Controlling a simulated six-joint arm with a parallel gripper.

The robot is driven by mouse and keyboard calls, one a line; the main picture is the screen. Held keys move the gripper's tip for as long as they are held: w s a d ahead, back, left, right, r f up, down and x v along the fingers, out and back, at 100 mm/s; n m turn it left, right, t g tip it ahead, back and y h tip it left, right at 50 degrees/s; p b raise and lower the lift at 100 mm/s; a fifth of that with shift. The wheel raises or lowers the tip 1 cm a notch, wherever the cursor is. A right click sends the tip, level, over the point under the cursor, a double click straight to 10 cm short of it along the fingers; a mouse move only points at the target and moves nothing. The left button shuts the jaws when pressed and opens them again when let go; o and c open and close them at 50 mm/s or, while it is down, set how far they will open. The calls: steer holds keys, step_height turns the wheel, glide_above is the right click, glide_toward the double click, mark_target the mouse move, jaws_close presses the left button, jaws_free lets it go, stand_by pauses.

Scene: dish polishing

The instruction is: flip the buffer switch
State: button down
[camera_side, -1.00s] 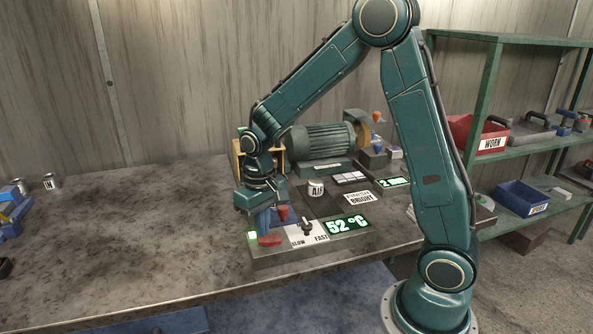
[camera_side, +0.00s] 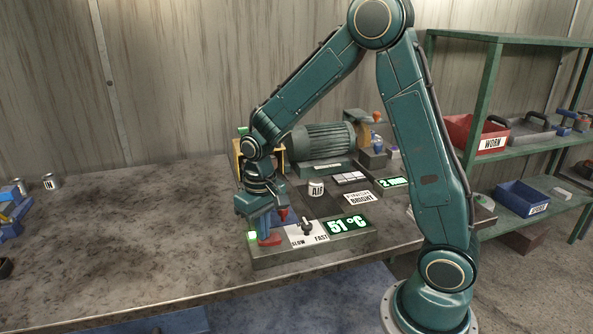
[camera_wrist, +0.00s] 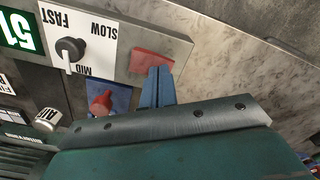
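The red switch (camera_side: 270,239) sits at the left end of the grey control panel (camera_side: 290,257), beside a lit green lamp (camera_side: 252,235). It also shows as a red rectangle in the wrist view (camera_wrist: 152,62). My gripper (camera_side: 266,228) points down at the switch. In the wrist view its two blue fingers (camera_wrist: 158,76) lie side by side, shut with nothing visible between them. Their tips are at the switch's near edge; I cannot tell whether they touch it. The buffer's green motor (camera_side: 325,142) stands behind the panel.
A black speed dial (camera_wrist: 70,48) on a white plate is next to the switch. A red knob (camera_wrist: 101,103) on a blue plate is close to my fingers.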

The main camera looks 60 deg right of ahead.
steer(key=shift+f, duration=0.15)
steer(key=shift+r, duration=3.5)
steer(key=shift+r, duration=0.1)
steer(key=s+a+r+n+t, duration=0.1)
steer(key=s+r+t, duration=0.1)
steer(key=s+r, duration=0.3)
steer(key=s+a+r+n+t, duration=0.2)
steer(key=s+r, duration=0.3)
steer(key=s, duration=0.9)
steer(key=shift+s+r+t, duration=0.15)
steer(key=shift+r+t, duration=0.25)
steer(key=shift+t, duration=0.4)
